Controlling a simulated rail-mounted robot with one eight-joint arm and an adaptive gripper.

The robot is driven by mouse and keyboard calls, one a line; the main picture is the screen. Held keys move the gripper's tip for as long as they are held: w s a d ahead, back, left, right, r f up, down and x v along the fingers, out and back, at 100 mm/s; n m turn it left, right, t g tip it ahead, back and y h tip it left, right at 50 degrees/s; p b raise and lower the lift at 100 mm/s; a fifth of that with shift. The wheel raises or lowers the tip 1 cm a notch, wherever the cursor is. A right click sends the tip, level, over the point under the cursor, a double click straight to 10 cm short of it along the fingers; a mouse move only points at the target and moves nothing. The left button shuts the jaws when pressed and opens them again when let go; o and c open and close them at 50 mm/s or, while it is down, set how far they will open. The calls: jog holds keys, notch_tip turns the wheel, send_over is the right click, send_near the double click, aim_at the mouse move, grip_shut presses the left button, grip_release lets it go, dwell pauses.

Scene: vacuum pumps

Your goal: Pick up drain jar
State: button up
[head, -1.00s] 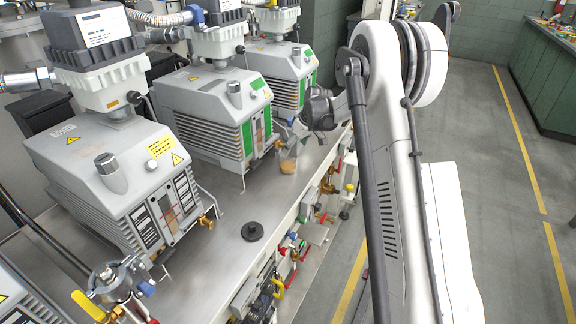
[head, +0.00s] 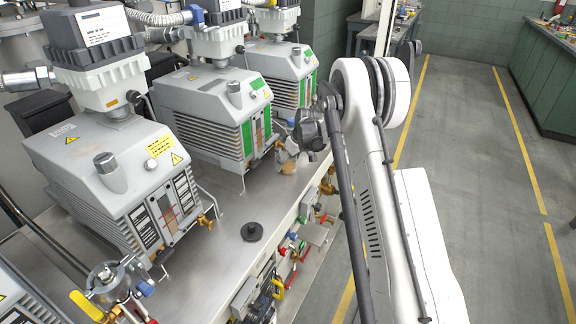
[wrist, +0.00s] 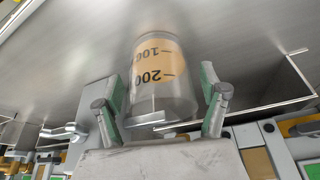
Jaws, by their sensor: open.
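The drain jar (wrist: 163,62) is a clear cylinder with an orange-tan band and the marks 100 and 200. It stands on the steel bench in front of the middle pump, and in the head view its tan lower part (head: 289,167) shows just below my gripper (head: 296,153). In the wrist view my gripper (wrist: 158,98) is open, with one green-padded finger on each side of the jar's near end. A small gap shows at the right finger; contact at the left finger is unclear.
Several grey vacuum pumps (head: 120,185) line the bench (head: 215,265). A black round knob-like part (head: 252,231) lies on the bench nearer the camera. Valves and pipes (head: 285,262) run along the bench's front edge. The floor aisle at right is clear.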

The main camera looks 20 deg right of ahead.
jog(key=c, duration=1.5)
jog(key=shift+o, duration=0.2)
jog(key=shift+r, duration=0.1)
jog(key=shift+s+d+r, duration=0.2)
jog(key=shift+d+r, duration=0.05)
jog(key=shift+r, duration=0.05)
jog(key=s+d+r, duration=0.7)
jog(key=s+d, duration=0.2)
jog(key=shift+s+r, duration=0.15)
jog(key=shift+s, duration=0.25)
